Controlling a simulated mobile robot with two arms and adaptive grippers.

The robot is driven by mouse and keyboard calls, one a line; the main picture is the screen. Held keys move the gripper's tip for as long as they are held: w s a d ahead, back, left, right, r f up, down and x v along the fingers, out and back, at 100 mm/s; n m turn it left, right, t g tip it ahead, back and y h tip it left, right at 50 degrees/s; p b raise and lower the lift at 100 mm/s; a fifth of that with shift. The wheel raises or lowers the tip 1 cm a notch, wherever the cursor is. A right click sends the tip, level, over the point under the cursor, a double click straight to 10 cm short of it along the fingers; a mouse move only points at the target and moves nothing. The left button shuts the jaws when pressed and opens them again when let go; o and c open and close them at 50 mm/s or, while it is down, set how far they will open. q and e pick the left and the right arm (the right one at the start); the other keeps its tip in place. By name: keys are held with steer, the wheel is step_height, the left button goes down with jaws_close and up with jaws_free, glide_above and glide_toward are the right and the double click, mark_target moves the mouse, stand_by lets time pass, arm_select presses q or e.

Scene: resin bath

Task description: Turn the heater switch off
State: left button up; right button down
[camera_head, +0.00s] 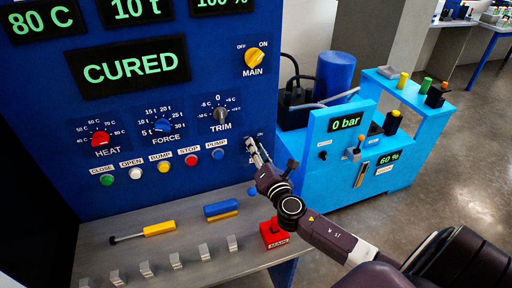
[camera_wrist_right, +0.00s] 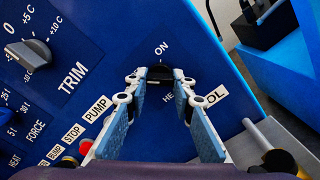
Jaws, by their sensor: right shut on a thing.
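The heater switch (camera_wrist_right: 160,73) is a small dark knob on the blue press panel, low at its right edge, under an "ON" label. The label under it starts with "HE", and the rest is hidden by a finger. My right gripper (camera_wrist_right: 160,80) has its fingertips on both sides of the switch and is shut on it. In the head view my right gripper (camera_head: 253,146) reaches the panel and covers most of the switch. Which way the knob points is unclear. My left gripper is not in view.
The yellow MAIN knob (camera_head: 255,58) is above. The TRIM knob (camera_head: 220,114) and blue PUMP button (camera_head: 218,154) are close on the left. A red block (camera_head: 273,233) stands on the grey ledge below. A light-blue unit (camera_head: 340,150) stands to the right. The display (camera_head: 128,66) reads "CURED".

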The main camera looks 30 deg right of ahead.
steer(key=shift+f+n, duration=0.15)
steer(key=shift+n, duration=0.15)
steer(key=c, duration=1.6)
jaws_free()
steer(key=shift+s, duration=0.1)
steer(key=v, duration=1.2)
steer(key=shift+a, duration=0.1)
